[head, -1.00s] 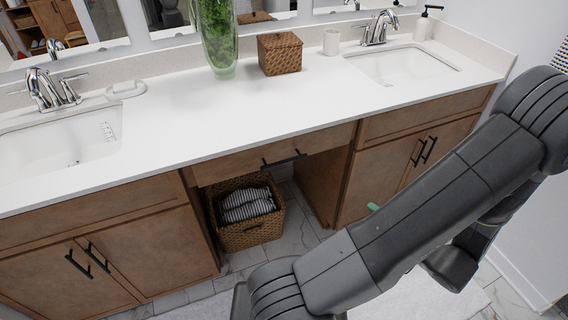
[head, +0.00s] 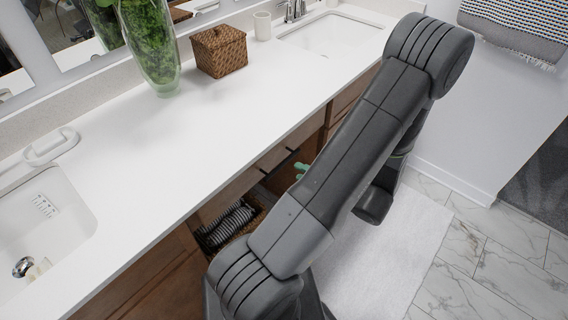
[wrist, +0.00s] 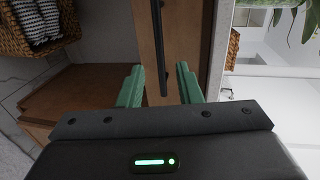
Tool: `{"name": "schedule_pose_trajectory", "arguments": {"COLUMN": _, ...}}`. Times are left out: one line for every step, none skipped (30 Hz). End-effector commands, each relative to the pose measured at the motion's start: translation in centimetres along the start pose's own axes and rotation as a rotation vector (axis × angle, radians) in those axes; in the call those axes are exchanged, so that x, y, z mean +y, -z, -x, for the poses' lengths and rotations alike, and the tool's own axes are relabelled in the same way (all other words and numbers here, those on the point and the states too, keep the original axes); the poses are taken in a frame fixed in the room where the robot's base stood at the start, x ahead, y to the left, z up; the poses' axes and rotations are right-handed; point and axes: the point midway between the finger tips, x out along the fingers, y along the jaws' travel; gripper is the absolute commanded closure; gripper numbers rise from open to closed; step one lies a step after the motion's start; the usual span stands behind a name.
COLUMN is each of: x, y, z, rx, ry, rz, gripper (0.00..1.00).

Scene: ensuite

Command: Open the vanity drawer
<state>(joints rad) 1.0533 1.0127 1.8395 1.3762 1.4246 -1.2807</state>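The wooden vanity drawer (head: 240,184) is under the middle of the white counter, partly hidden by my arm in the head view. The drawer front (wrist: 188,30) also fills the upper middle of the wrist view. Its dark bar handle (wrist: 162,50) runs up and down there, and part of the handle (head: 277,161) shows in the head view. My gripper (wrist: 160,86) has green fingers spread apart, one on each side of the handle's near end, with nothing clamped. In the head view only a green fingertip shows beside my arm. The drawer looks closed.
A wicker basket (wrist: 30,42) with striped towels sits in the open space under the drawer. The counter (head: 190,130) carries a green vase (head: 150,45) and a woven box (head: 218,52). A white rug (head: 390,255) covers the floor at right.

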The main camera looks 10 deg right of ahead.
Motion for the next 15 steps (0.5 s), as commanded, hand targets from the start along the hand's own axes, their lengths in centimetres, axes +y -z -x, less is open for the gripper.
{"name": "schedule_pose_trajectory", "arguments": {"x": -0.1, "y": -0.1, "z": -1.0, "rx": -0.005, "ry": 0.0, "rz": -0.001, "gripper": 0.68}}
{"name": "schedule_pose_trajectory", "arguments": {"x": -0.1, "y": -0.2, "z": -1.5, "rx": -0.005, "ry": -0.001, "rz": -0.001, "gripper": 0.68}}
{"name": "schedule_pose_trajectory", "arguments": {"x": -0.1, "y": -0.1, "z": -2.2, "rx": -0.005, "ry": -0.001, "rz": 0.0, "gripper": 0.68}}
{"name": "schedule_pose_trajectory", "arguments": {"x": -0.1, "y": -0.1, "z": -2.7, "rx": -0.005, "ry": -0.001, "rz": -0.001, "gripper": 0.68}}
{"name": "schedule_pose_trajectory", "arguments": {"x": -0.1, "y": -0.1, "z": -3.2, "rx": -0.005, "ry": -0.001, "rz": -0.001, "gripper": 0.68}}
{"name": "schedule_pose_trajectory", "arguments": {"x": -0.1, "y": -0.1, "z": -3.8, "rx": -0.004, "ry": 0.0, "rz": -0.001, "gripper": 0.68}}
{"name": "schedule_pose_trajectory", "arguments": {"x": -0.1, "y": -0.1, "z": -4.2, "rx": -0.005, "ry": -0.001, "rz": -0.001, "gripper": 0.68}}
{"name": "schedule_pose_trajectory", "arguments": {"x": -0.1, "y": -0.1, "z": -4.6, "rx": -0.004, "ry": -0.001, "rz": 0.0, "gripper": 0.68}}
{"name": "schedule_pose_trajectory", "arguments": {"x": -0.1, "y": -0.1, "z": -5.0, "rx": -0.003, "ry": -0.001, "rz": 0.0, "gripper": 0.68}}
{"name": "schedule_pose_trajectory", "arguments": {"x": -0.1, "y": -0.1, "z": -5.3, "rx": -0.004, "ry": -0.001, "rz": 0.0, "gripper": 0.68}}
{"name": "schedule_pose_trajectory", "arguments": {"x": 0.0, "y": -0.1, "z": -5.6, "rx": -0.003, "ry": -0.001, "rz": 0.001, "gripper": 0.68}}
{"name": "schedule_pose_trajectory", "arguments": {"x": 0.0, "y": 0.0, "z": -5.9, "rx": -0.001, "ry": -0.001, "rz": 0.001, "gripper": 0.68}}
{"name": "schedule_pose_trajectory", "arguments": {"x": 0.0, "y": 0.0, "z": -6.1, "rx": -0.001, "ry": -0.001, "rz": 0.001, "gripper": 0.68}}
{"name": "schedule_pose_trajectory", "arguments": {"x": 0.0, "y": 0.0, "z": -6.3, "rx": -0.002, "ry": -0.001, "rz": 0.001, "gripper": 0.68}}
{"name": "schedule_pose_trajectory", "arguments": {"x": 0.0, "y": 0.0, "z": -6.4, "rx": -0.001, "ry": -0.001, "rz": 0.001, "gripper": 0.68}}
